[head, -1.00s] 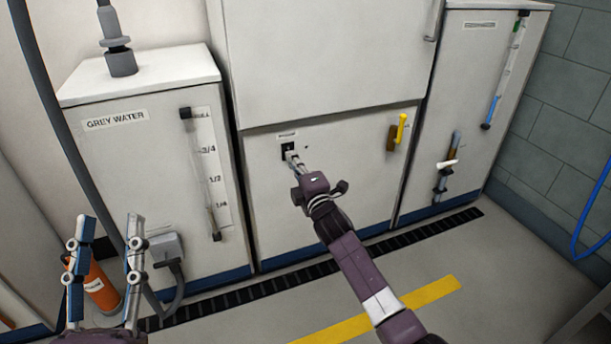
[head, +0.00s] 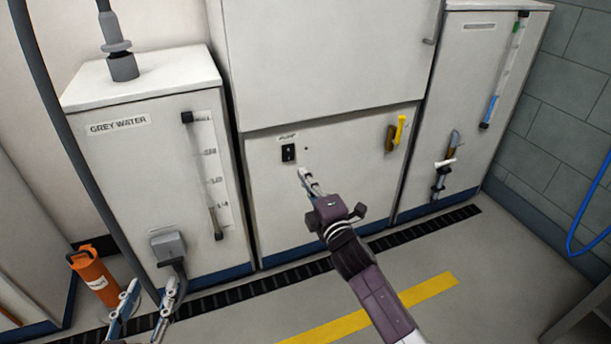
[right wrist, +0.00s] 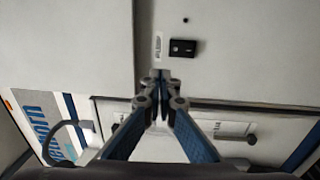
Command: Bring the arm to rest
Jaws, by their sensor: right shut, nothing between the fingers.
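My right arm reaches in from the lower right of the head view. Its gripper (head: 307,178) is shut and empty, in front of the white middle cabinet, below and to the right of the black pump switch (head: 288,152). In the right wrist view the shut fingertips (right wrist: 161,78) sit just beside the same switch (right wrist: 183,48), apart from it in the picture. My left gripper (head: 143,308) shows only in part at the bottom left of the head view, its two fingers spread apart with nothing between them.
The grey water tank (head: 150,200) stands left, with a grey socket box (head: 168,246) on its front. An orange cylinder (head: 93,277) stands on the floor at left. A yellow handle (head: 399,130) and a valve (head: 443,165) stick out at right. The floor by the yellow stripe (head: 370,318) is clear.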

